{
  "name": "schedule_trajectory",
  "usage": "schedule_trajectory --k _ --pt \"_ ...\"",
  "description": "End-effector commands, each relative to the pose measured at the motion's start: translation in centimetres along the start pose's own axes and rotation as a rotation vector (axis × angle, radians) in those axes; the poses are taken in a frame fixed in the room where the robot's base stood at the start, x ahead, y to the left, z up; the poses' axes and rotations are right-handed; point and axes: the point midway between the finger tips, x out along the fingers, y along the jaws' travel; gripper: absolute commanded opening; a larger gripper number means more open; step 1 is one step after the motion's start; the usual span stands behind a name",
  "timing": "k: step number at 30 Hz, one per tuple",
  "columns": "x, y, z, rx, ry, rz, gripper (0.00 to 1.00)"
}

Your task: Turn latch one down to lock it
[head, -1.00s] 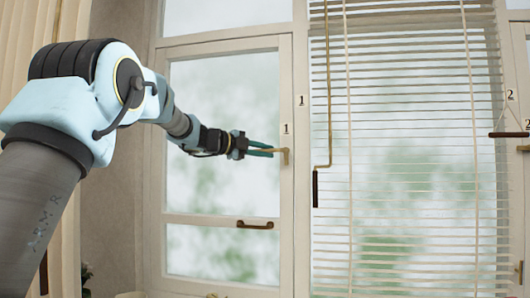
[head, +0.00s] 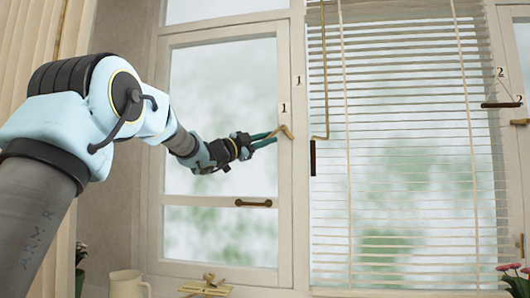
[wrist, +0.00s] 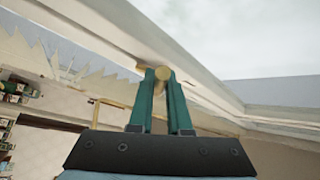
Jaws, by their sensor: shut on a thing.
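Latch one (head: 286,130) is a small brass lever on the window frame, just below the label "1" at the left sash's right edge. Its handle slopes down to the left from its pivot. My gripper (head: 273,138) comes from the left, tilted upward, with its teal fingers shut on the handle's left end. In the wrist view, the two teal fingers (wrist: 161,92) close around the brass handle (wrist: 163,73), whose round end shows between the tips. The fingers hide part of the handle.
A dark pull handle (head: 253,203) sits on the lower sash rail. A brass blind wand (head: 326,80) and white blinds (head: 400,160) are right of the latch. A second latch (head: 520,122) is far right. A cream pitcher (head: 127,284) stands on the sill.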

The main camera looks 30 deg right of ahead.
Motion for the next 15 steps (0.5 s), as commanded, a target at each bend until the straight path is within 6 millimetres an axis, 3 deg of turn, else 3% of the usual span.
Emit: schedule_trajectory --k 1,15 --pt "-0.3 1.3 0.7 -0.033 0.01 -0.031 0.0" --pt "0.6 3.9 0.5 -0.344 0.096 -0.337 0.0"
